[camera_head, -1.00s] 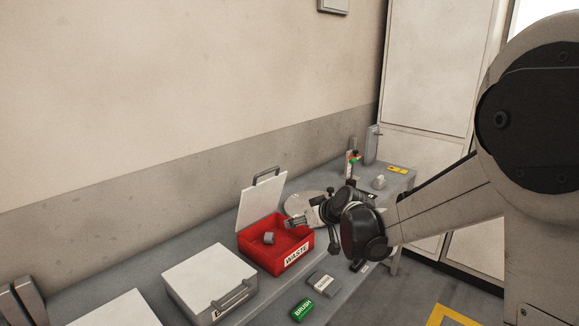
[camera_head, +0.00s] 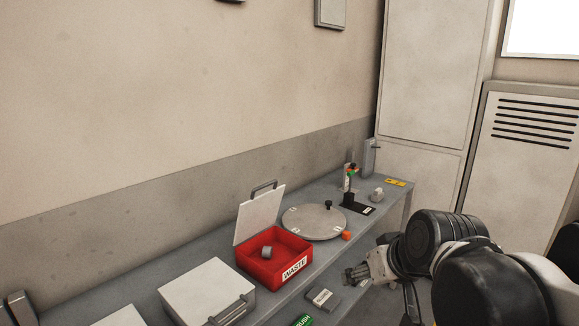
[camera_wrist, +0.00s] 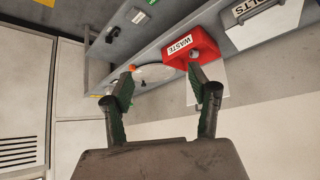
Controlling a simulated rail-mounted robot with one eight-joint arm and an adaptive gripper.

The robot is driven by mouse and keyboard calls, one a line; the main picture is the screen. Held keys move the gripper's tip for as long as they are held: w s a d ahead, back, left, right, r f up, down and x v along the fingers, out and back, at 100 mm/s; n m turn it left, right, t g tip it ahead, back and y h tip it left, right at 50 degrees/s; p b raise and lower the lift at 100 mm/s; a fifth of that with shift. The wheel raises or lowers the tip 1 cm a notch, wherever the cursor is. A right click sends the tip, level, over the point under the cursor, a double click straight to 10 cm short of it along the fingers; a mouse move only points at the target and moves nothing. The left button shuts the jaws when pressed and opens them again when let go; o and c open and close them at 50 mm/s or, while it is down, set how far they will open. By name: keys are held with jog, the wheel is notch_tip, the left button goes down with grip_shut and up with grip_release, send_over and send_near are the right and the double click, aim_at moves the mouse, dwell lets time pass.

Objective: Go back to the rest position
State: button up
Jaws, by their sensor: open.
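The waste box also shows in the wrist view (camera_wrist: 205,45), beyond the fingers.
A round grey plate (camera_head: 314,222) and an orange block (camera_head: 347,235) lie behind my gripper. A closed pale box (camera_head: 207,290) stands left of the waste box. A vented cabinet (camera_head: 532,150) stands right.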

jog(key=s+d+f+m+h, duration=0.2)
jog(key=s+d+f, duration=0.1)
jog(key=s, duration=0.8)
jog(key=shift+s+d+g, duration=0.4)
jog(key=shift+d, duration=0.45)
